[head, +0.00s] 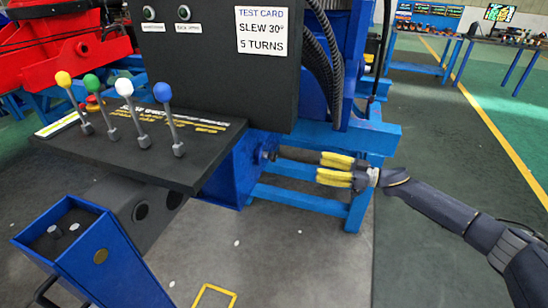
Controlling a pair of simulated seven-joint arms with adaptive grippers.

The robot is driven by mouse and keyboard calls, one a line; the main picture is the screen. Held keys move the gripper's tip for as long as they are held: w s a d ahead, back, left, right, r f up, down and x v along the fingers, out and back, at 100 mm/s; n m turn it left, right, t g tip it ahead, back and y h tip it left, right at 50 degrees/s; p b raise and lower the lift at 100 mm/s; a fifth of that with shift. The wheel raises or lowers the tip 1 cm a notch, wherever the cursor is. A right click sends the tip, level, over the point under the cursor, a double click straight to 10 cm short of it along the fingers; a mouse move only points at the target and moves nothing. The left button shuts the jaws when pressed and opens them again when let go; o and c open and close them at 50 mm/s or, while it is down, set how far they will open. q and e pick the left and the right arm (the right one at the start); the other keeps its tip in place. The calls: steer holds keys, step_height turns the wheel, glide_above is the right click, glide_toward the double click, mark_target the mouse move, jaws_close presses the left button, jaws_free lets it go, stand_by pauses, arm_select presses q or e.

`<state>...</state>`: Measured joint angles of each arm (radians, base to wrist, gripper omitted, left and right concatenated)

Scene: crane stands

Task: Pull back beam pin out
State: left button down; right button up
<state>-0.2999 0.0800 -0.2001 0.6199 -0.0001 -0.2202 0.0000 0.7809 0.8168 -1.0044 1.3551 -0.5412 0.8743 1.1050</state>
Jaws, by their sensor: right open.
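A blue beam end (232,172) sits below the right end of the black control panel. A small dark round fitting (268,156), which looks like the end of the beam pin, sticks out of its right side. My right gripper (322,168) has yellow fingers and comes in from the right. It is open, with its fingertips pointing left toward the fitting. A dark brownish bar shape (299,155) lies between the fitting and the fingertips; I cannot tell whether it is part of the pin. The gripper appears apart from the fitting. My left gripper is not in view.
The black panel (110,150) carries levers with yellow, green, white and blue knobs. A test card (262,32) is on the black box above. Blue frame rails (300,198) run behind the gripper. A blue open box (95,265) stands front left.

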mark_target(274, 157)
steer(key=x, duration=1.6)
steer(key=shift+w+a, duration=0.25)
steer(key=shift+a, duration=0.1)
jaws_close()
